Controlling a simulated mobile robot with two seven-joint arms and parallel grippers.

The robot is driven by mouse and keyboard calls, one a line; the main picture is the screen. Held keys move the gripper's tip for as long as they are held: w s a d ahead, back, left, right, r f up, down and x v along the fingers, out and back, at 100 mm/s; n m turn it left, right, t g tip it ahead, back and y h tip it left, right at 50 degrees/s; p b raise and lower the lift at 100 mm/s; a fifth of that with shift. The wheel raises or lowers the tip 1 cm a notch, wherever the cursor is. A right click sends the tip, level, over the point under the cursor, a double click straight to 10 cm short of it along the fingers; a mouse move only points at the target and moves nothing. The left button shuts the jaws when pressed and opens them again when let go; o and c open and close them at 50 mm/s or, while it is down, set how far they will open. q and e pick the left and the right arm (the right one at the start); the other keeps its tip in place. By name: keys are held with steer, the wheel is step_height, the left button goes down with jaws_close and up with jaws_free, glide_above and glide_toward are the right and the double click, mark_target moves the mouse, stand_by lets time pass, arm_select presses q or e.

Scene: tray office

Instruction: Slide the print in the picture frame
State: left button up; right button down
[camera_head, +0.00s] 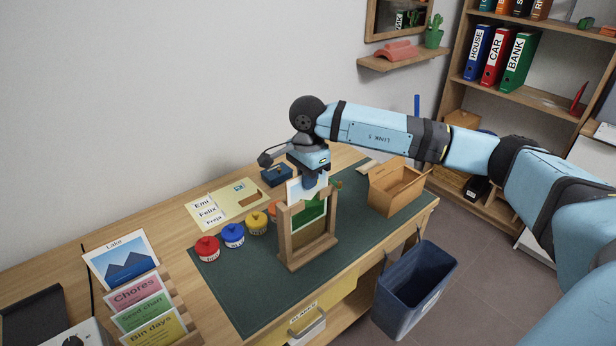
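The wooden picture frame (284,233) stands upright on the dark green mat (225,283). The print, with a white upper part (294,190) and a green picture area, sits between the frame's side posts and sticks up above them. My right gripper (314,184) points down at the print's top edge and appears shut on it. Its fingers hide part of that edge. I cannot tell how deep the print sits in the frame. My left gripper is not in view.
Red (207,248), blue (233,235) and yellow (257,222) jars stand left of the frame. An open cardboard box (395,190) stands to its right. A card rack (172,300) is at the front left. A blue bin (412,285) stands on the floor.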

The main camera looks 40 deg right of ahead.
arm_select(q)
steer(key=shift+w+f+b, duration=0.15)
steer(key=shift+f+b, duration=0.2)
steer(key=shift+b, duration=0.6)
arm_select(e)
step_height(320, 180, down, 3)
steer(key=shift+f, duration=0.1)
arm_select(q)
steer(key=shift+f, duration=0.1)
arm_select(e)
steer(key=c, duration=0.8)
jaws_free()
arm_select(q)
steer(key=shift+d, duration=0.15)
